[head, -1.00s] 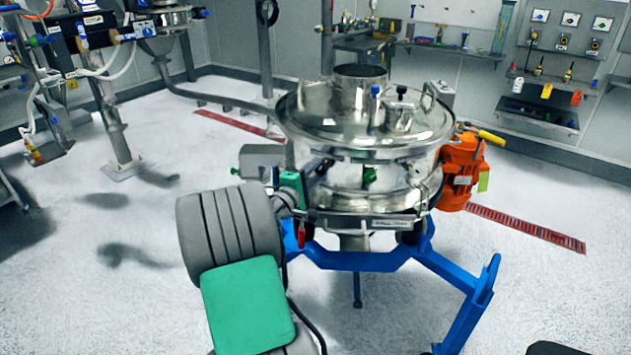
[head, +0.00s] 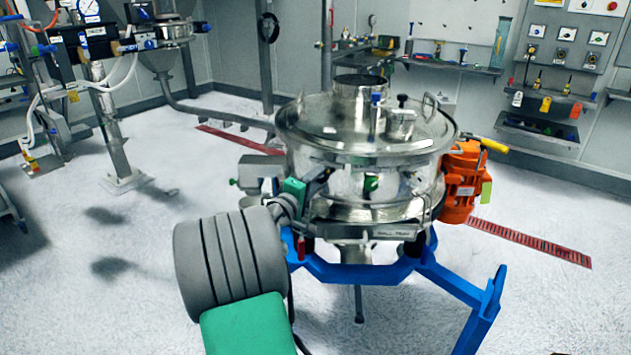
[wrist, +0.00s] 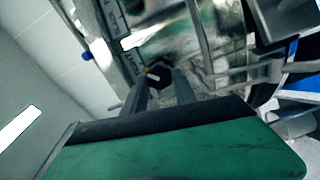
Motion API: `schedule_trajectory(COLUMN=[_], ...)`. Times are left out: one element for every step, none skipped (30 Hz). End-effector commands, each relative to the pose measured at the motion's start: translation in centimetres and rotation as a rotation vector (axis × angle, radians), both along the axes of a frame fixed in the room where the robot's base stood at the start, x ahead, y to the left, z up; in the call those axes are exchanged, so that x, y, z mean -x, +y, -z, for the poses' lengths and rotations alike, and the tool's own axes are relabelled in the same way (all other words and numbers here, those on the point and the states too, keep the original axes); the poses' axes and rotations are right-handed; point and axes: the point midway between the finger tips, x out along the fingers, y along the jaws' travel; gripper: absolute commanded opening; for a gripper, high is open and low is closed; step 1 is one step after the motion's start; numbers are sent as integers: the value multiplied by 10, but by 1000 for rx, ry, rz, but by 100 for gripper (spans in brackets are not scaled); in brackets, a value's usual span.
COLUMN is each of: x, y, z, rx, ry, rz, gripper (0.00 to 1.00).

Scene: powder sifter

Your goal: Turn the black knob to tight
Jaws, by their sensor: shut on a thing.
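The powder sifter (head: 365,135) is a shiny steel drum with a domed lid on a blue frame. In the wrist view, a black knob (wrist: 157,74) with a small yellow mark sits between the fingertips, against the steel side. My gripper (wrist: 158,78) is shut on this knob, one grey finger on each side. In the head view my gripper (head: 322,178) reaches the left front side of the drum, its green body just left of it. The held knob cannot be made out there. Its turn angle is hard to tell in the small wrist picture.
An orange motor (head: 462,183) with a yellow-handled lever is fixed at the sifter's right. Blue frame legs (head: 470,290) stick out low at front right. A grey box (head: 260,172) is just left of the drum.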

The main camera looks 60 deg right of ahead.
Motion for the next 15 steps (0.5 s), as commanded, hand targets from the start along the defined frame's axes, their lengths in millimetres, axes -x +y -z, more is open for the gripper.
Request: schedule_trajectory(x=[0, 0, 0, 0, 0, 0, 0, 0, 0, 0, 0, 0, 0, 0, 0], y=[0, 0, 0, 0, 0, 0, 0, 0, 0, 0, 0, 0, 0, 0, 0], z=[1, 1, 1, 1, 1, 1, 1, 1, 1, 1, 1, 1, 1, 0, 0], rx=[-2, -2, -2, -2, -2, -2, -1, -1, -1, -1, -1, -1, -1, -1, 0], ry=[0, 0, 0, 0, 0, 0, 0, 0, 0, 0, 0, 0, 0, 1, 0], rz=[1, 1, 1, 1, 1, 1, 0, 0, 0, 0, 0, 0, 0, 0, 0], gripper=[0, 0, 36, 38, 41, 44, 47, 49, 52, 55, 55, 55, 55, 55, 55])
